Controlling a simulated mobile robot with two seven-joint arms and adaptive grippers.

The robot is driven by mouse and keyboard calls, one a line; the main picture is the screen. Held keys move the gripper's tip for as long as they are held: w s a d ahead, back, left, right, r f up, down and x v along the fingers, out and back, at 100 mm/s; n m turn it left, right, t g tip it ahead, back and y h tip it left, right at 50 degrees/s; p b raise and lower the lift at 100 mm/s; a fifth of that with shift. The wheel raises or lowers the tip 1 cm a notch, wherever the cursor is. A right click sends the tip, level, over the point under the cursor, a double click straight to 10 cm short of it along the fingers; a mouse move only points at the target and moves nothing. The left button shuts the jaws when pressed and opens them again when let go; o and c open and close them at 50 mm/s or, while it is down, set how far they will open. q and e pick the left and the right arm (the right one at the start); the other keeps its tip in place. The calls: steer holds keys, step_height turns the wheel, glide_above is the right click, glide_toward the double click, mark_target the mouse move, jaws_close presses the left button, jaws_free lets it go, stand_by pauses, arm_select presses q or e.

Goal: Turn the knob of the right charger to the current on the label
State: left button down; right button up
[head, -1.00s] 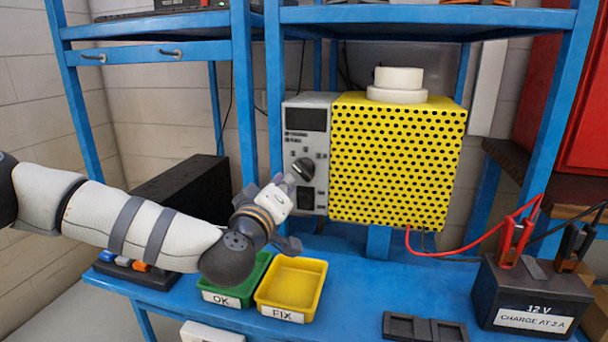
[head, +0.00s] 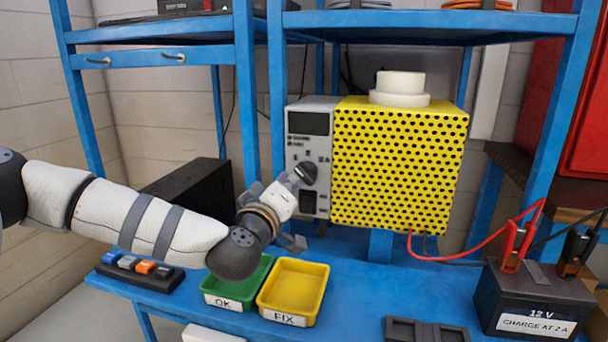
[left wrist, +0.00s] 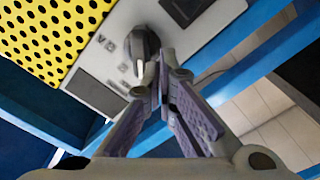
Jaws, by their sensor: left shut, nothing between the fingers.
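The charger has a grey front panel (head: 309,116) and a yellow perforated casing (head: 400,165). Its dark round knob (head: 306,173) sits mid-panel with scale marks around it, one reading 2 A. The knob also shows in the left wrist view (left wrist: 141,44). My left gripper (head: 290,183) is at the knob's lower left. In the left wrist view its fingertips (left wrist: 162,78) are together and empty, right by the knob's edge; I cannot tell whether they touch it. The battery label (head: 537,325) reads "CHARGE AT 2 A", below "12 V". My right gripper is not in view.
A green OK tray (head: 222,303) and a yellow FIX tray (head: 284,319) stand on the blue bench below my gripper. A red cable (head: 460,257) runs to the battery (head: 490,300). A black box (head: 185,190) is behind my arm. Blue shelf posts flank the charger.

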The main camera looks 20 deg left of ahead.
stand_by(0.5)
arm_select(q)
steer(key=w, duration=0.2)
steer(key=shift+w+a+r, duration=0.2)
steer(key=shift+w+r, duration=0.05)
steer(key=shift+w, duration=0.05)
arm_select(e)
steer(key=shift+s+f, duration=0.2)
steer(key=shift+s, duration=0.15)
arm_select(q)
steer(key=shift+r, duration=0.2)
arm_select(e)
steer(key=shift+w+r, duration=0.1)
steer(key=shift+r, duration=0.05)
